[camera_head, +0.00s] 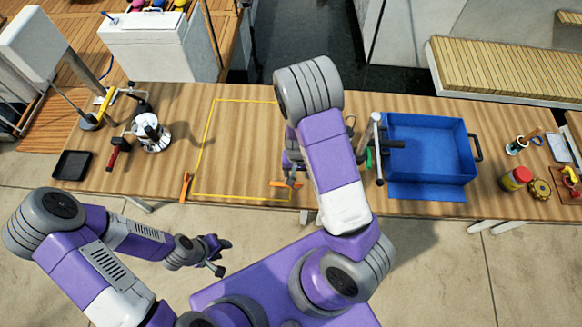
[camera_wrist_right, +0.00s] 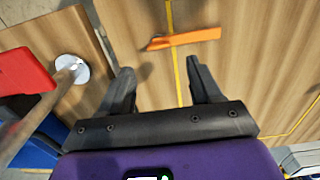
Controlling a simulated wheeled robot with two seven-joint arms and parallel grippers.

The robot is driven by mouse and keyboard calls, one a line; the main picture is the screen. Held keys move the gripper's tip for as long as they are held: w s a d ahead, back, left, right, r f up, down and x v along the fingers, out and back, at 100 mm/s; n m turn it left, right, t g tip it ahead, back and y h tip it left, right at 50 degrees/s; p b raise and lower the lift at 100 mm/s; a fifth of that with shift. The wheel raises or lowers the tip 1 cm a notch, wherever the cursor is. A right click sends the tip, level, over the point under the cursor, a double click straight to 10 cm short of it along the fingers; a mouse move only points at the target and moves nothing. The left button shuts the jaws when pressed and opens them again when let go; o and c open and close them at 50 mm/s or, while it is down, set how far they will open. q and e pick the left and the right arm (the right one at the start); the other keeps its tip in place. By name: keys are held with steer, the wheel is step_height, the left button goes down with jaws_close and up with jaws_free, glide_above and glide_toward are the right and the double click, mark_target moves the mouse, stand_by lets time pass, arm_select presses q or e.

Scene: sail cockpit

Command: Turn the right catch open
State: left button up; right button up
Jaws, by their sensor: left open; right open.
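The right catch (camera_head: 276,184) is a small orange lever at the front edge of the wooden table, at the right corner of a yellow outline. In the right wrist view the orange catch (camera_wrist_right: 183,39) lies flat, crossing the yellow line. My right gripper (camera_wrist_right: 160,78) is open and empty, its two fingers pointing toward the catch with a gap between. In the head view my right arm largely hides this gripper. A second orange catch (camera_head: 186,187) stands at the outline's left front corner. My left gripper (camera_head: 222,256) is open and empty, low in front of the table.
A blue bin (camera_head: 428,150) stands right of my right arm, with a metal T-shaped handle (camera_head: 376,135) at its left side. A metal pot (camera_head: 150,132) and black tray (camera_head: 72,165) are at the left. The yellow-outlined area (camera_head: 240,145) is clear.

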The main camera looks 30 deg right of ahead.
steer(key=f, duration=0.2)
steer(key=f+b, duration=0.1)
steer(key=f, duration=0.4)
steer(key=shift+s, duration=0.25)
jaws_close()
